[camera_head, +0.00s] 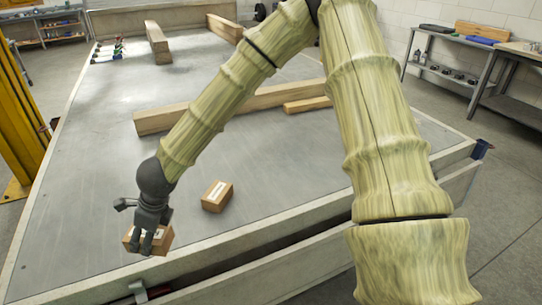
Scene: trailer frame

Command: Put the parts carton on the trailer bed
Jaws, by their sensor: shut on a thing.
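My gripper (147,238) points down near the front left of the trailer bed and is shut on a small brown carton (164,240). The gripper's fingers cover part of this carton. I cannot tell whether the carton touches the bed or is held just above it. A second brown carton (217,196) with a white label on top lies on the bed to the right of my gripper, apart from it. The trailer bed (90,215) is a wide, flat grey surface with a low pale edge.
A long wooden beam (165,120) and a shorter wooden piece (306,104) lie across the middle of the bed. More beams (157,42) lie at the back. A yellow post (18,125) stands left of the trailer. Shelves (455,65) stand at the right.

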